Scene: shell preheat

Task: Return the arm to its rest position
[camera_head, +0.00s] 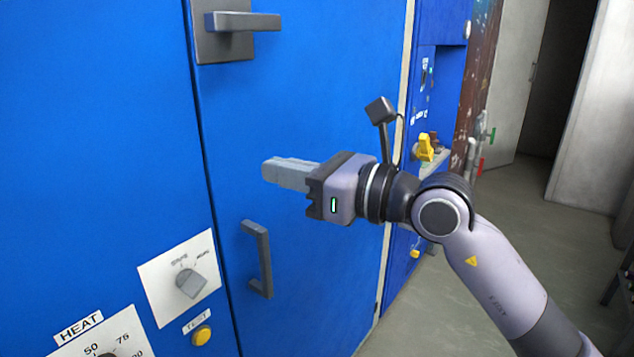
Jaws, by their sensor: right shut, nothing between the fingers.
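My right gripper (290,173) shows in the head view in front of a tall blue cabinet (300,90). Its fingers are together and hold nothing. They point left, above and to the right of a dark vertical handle (258,259), with no visible contact with it. My right arm (495,270) reaches in from the lower right corner. My left gripper is not in view.
A lever handle (242,21) sits high on the cabinet. A grey rotary switch (190,283), a yellow button (202,335) and a HEAT dial (105,348) are at lower left. A yellow valve handle (425,147) is behind my arm. Open floor (560,250) lies to the right.

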